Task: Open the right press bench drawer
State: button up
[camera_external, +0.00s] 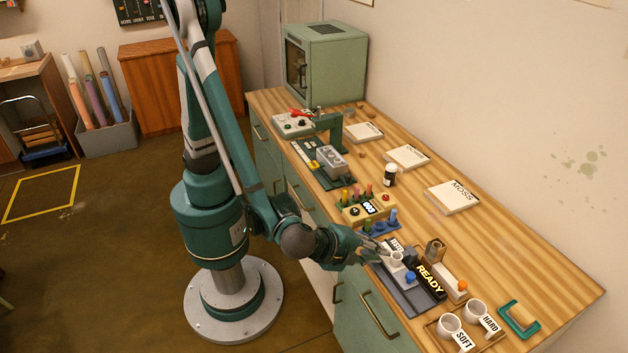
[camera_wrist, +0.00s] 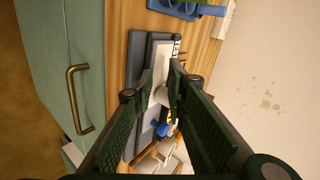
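The bench front has a green drawer front (camera_external: 352,322) with a long brass handle (camera_external: 379,315) at the right end, nearest the camera. It looks flush with the bench, so shut. In the wrist view the green front (camera_wrist: 62,40) and brass handle (camera_wrist: 71,98) lie left of my fingers. My gripper (camera_external: 382,256) is above the worktop, behind and above the handle and not touching it.
A dark device with a READY sign (camera_external: 429,281) lies below my gripper. Two white mugs (camera_external: 449,325) labelled SOFT and HARD stand at the right. Another brass handle (camera_external: 337,293) is to the left. The space before the drawer front looks clear.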

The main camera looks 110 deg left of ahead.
jog(key=shift+m+t+y, duration=0.4)
jog(key=shift+t, duration=0.1)
jog(key=d+f, duration=0.1)
jog(key=d, duration=0.1)
jog(key=w+d+f, duration=0.1)
jog(key=d+f, duration=0.1)
jog(key=w+d+f, duration=0.1)
jog(key=d, duration=0.1)
jog(key=shift+w+d+f, duration=0.1)
jog(key=shift+d+f, duration=0.2)
jog(key=shift+d, duration=0.1)
jog(key=shift+f, duration=0.2)
jog(key=o, duration=0.8)
jog(key=shift+t+y, duration=0.5)
jog(key=d+f, duration=0.1)
jog(key=d, duration=0.1)
jog(key=d+f, duration=0.2)
jog(key=shift+s+f, duration=0.2)
jog(key=shift+f, duration=0.05)
jog(key=shift+d+f, duration=0.5)
jog(key=shift+f, duration=0.05)
jog(key=c, duration=0.8)
jog(key=t+y, duration=0.1)
send_near(376, 319)
jog(key=shift+w+a+f+m, duration=0.4)
jog(key=shift+w+a+f, duration=0.35)
jog(key=shift+f, duration=0.05)
jog(key=shift+w+a+b, duration=0.1)
jog(key=shift+b, duration=0.2)
